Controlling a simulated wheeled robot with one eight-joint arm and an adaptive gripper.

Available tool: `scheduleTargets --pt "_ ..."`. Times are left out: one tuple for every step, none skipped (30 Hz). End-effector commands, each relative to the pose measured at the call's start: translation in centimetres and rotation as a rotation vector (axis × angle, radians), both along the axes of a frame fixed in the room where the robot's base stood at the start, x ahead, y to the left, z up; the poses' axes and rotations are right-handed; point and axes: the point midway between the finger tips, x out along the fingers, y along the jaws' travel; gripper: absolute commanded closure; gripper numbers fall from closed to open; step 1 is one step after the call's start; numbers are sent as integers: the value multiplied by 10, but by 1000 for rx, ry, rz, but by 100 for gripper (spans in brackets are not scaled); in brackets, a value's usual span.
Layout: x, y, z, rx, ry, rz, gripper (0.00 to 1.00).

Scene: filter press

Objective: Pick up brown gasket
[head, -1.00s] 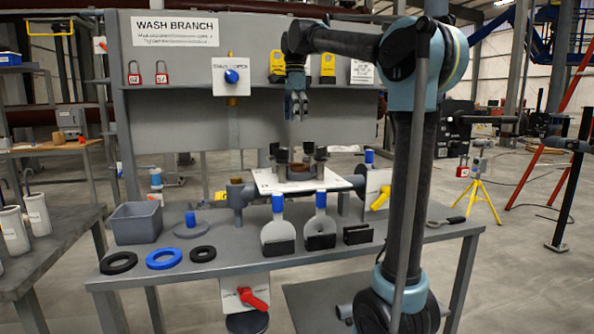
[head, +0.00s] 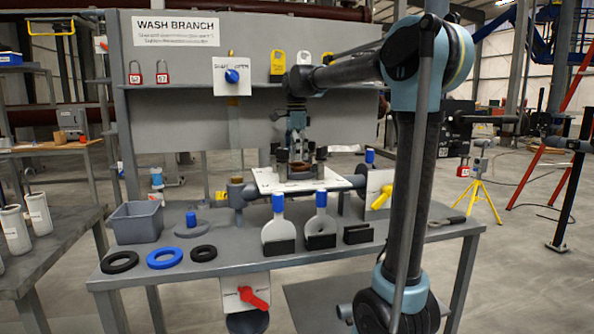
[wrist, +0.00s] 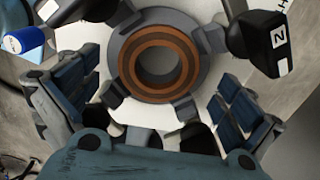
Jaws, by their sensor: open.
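The brown gasket (wrist: 158,64) is a ring lying flat on the grey flange, seen from above in the wrist view. In the head view the brown gasket (head: 300,167) shows as a small brown patch among the dark uprights on the white plate. I cannot tell the exact height between the fingertips and the gasket.
Dark blocks (wrist: 262,42) and clamp lugs stand around the flange. The white plate (head: 270,186) sits above the bench. Two black rings and a blue ring (head: 164,258) lie at the bench's front left, beside a grey bin (head: 136,223). Blue-topped paddles (head: 278,230) stand in front.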

Motion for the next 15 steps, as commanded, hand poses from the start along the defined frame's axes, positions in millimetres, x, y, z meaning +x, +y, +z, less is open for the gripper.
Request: scheduleTargets --pt "1 0 -7 0 0 0 0" --pt "1 0 -11 0 0 0 0" --pt "1 0 -15 0 0 0 0" --pt "1 0 -17 0 0 0 0" --pt "0 0 -19 0 0 0 0" --pt "0 0 -21 0 0 0 0" --pt "0 0 -22 0 0 0 0" --pt "0 0 -23 0 0 0 0" --pt "0 0 -24 0 0 0 0" --pt "0 0 -24 0 0 0 0" --pt "0 0 -24 0 0 0 0" --pt "0 0 -23 0 0 0 0" --pt "0 0 -23 0 0 0 0" --pt "0 0 -23 0 0 0 0" --pt "0 0 -23 0 0 0 7"
